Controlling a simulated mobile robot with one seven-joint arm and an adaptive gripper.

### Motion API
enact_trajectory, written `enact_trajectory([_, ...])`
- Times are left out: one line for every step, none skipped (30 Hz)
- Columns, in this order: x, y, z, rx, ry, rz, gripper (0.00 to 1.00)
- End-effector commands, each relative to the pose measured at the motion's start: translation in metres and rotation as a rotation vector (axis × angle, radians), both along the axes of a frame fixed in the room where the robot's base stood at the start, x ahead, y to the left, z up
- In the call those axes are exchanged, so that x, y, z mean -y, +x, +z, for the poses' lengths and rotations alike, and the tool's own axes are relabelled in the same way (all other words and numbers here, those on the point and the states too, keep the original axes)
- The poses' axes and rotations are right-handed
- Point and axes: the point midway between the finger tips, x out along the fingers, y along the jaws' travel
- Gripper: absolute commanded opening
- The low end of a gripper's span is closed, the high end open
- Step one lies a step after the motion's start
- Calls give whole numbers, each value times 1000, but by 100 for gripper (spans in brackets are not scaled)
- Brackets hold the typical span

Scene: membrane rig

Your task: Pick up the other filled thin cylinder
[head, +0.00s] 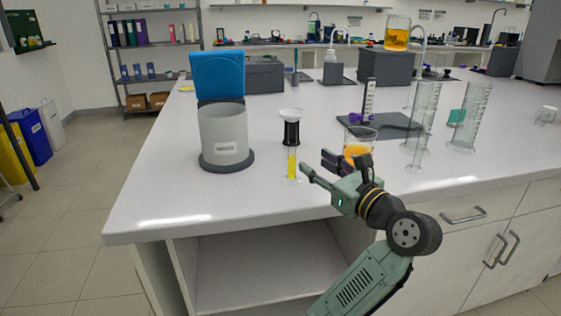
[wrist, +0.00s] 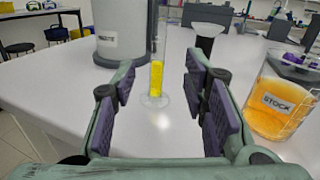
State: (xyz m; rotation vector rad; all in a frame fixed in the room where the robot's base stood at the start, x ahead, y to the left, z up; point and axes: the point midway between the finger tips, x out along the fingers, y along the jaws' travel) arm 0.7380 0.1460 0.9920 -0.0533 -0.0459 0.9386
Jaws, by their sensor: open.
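A thin clear cylinder with yellow liquid (head: 292,165) stands upright on the white bench. It also shows in the wrist view (wrist: 157,75), centred between the two fingers. My gripper (head: 316,166) is open and empty, low over the bench just right of this cylinder in the head view. In the wrist view both purple-padded fingers (wrist: 158,88) stand clear of the glass, one on each side. How far the cylinder reaches in between the pads is hard to tell. Several other clear cylinders (head: 470,125) stand at the right and look empty.
A grey labelled container (head: 222,138) with a blue lid stands left. A black-and-white funnel piece (head: 291,127) is behind the cylinder. A dark mat (head: 400,125) lies behind the beaker.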

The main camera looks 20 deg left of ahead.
Motion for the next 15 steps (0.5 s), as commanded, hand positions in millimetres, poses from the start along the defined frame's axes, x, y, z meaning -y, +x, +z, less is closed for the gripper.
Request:
enact_trajectory([3,1,-3,-36,16,6,40])
enact_trajectory([3,1,-4,-53,23,11,40])
enact_trajectory([1,3,-5,-65,28,14,40])
enact_trajectory([-3,4,-6,-70,30,17,40])
enact_trajectory([-7,7,-6,-73,31,18,40])
enact_trajectory([-12,11,-6,-72,31,18,40])
enact_trajectory([-16,14,-6,-73,30,18,40])
enact_trajectory([-21,16,-6,-72,30,17,40])
enact_trajectory([-26,20,-5,-71,31,17,40])
enact_trajectory([-29,23,-5,-70,30,16,40])
enact_trajectory([-32,25,-5,-70,30,15,40])
enact_trajectory([-35,28,-6,-70,30,15,40])
enact_trajectory([-37,29,-6,-70,30,15,40])
enact_trajectory([-39,30,-6,-69,29,15,40])
enact_trajectory([-41,31,-6,-68,30,14,40])
